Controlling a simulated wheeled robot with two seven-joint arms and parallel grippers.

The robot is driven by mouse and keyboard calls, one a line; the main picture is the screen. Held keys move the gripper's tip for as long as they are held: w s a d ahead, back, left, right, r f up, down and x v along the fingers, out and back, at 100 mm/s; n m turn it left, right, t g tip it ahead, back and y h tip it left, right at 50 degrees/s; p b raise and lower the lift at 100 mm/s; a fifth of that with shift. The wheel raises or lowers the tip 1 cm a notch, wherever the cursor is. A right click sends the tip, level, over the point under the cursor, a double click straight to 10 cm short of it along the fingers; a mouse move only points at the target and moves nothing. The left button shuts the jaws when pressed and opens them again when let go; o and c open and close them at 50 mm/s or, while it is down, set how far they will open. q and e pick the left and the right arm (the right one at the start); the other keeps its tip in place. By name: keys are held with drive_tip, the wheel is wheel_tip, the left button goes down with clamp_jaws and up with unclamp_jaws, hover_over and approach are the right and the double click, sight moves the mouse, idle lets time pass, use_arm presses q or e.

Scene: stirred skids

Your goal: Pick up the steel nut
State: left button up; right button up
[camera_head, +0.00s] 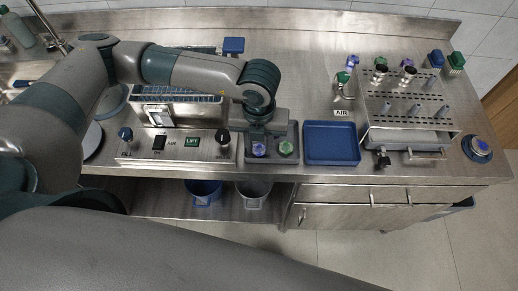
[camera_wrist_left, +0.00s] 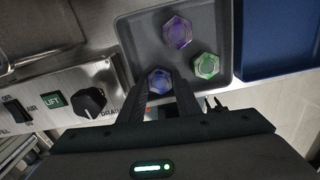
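Three hex nuts lie in a grey tray (camera_wrist_left: 225,15): a violet one (camera_wrist_left: 178,31) at the top, a green one (camera_wrist_left: 207,66) at right, and a bluish-grey one (camera_wrist_left: 160,80) at lower left. Which is plain steel is hard to tell from the tints. Contact cannot be seen. My right gripper is not in view.
A panel with a LIFT label (camera_head: 192,142) and a black knob (camera_head: 222,137) stands left of the tray. An empty blue tray (camera_head: 331,143) is at its right. A perforated steel rack (camera_head: 405,105) stands farther right.

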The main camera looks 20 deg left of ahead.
sight(261, 152)
use_arm(q)
drive_tip(key=c, duration=0.3)
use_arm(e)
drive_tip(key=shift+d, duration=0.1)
use_arm(q)
drive_tip(key=shift+c, duration=0.2)
drive_tip(key=shift+r+b, duration=0.4)
drive_tip(key=shift+r, duration=0.1)
drive_tip(key=r, duration=0.1)
drive_tip(key=r+b, duration=0.1)
drive_tip(key=r, duration=0.1)
drive_tip(key=shift+s+d+r+b, duration=0.1)
drive_tip(key=shift+s+d+b, duration=0.2)
drive_tip(key=shift+b, duration=0.05)
drive_tip(key=s+d+r+b, duration=0.3)
drive_tip(key=s+d+r, duration=0.3)
drive_tip(key=s+d, duration=0.1)
drive_tip(key=shift+s+r, duration=0.4)
drive_tip(key=shift+s, duration=0.25)
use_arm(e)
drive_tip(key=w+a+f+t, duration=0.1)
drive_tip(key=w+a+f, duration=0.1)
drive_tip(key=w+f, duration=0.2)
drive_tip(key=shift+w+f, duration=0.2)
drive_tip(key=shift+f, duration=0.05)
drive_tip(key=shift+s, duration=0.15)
use_arm(q)
drive_tip(key=shift+w, duration=0.1)
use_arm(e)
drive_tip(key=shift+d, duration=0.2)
